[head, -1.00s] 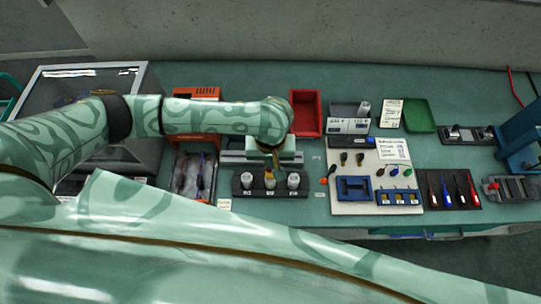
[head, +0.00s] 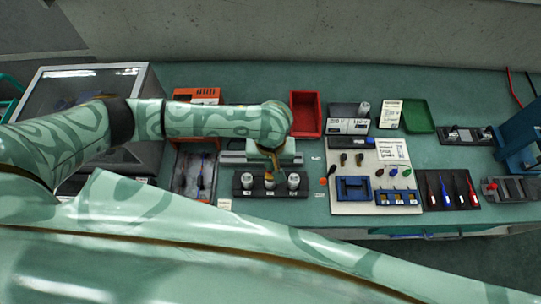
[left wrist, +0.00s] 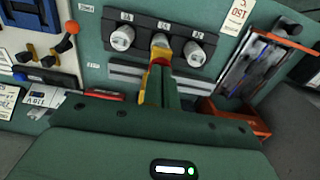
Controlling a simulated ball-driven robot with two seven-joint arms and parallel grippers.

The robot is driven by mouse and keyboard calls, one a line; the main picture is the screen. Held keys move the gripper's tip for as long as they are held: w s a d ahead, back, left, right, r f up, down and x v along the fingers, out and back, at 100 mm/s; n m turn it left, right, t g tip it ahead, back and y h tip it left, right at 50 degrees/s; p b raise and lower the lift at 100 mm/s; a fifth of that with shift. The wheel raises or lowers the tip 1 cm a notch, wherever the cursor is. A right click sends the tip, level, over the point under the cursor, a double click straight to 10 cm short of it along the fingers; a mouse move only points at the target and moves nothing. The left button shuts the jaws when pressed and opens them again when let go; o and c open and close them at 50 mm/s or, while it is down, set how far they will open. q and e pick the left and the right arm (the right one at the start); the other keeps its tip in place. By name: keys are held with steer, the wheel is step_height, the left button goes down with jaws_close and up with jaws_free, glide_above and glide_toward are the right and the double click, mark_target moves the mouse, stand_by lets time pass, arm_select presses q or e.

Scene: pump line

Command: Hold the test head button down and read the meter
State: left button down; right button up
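A dark block (head: 252,192) with three pale round caps stands at the front of the bench in the head view; it also shows at the top of the left wrist view (left wrist: 185,33). My left gripper (left wrist: 160,55) is above the block, its narrow fingers close together and their tips at the middle cap (left wrist: 160,40). Whether they touch or press it cannot be told. The gripper also shows from above in the head view (head: 271,168), where the arm hides part of the area behind. No test head button or meter reading can be made out. My right gripper is not in view.
A white board (head: 345,206) with blue holders and connectors lies right of the block. A red bin (head: 306,112), a green tray (head: 419,116) and a black tool tray (head: 449,205) are farther out. A dark tray (head: 178,183) with tools lies left.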

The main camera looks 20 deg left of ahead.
arm_select(q)
steer(key=shift+s+f+p, duration=0.1)
steer(key=shift+p, duration=0.3)
stand_by(1.2)
step_height(320, 180, up, 7)
steer(key=p, duration=1)
steer(key=shift+p, duration=0.35)
stand_by(0.4)
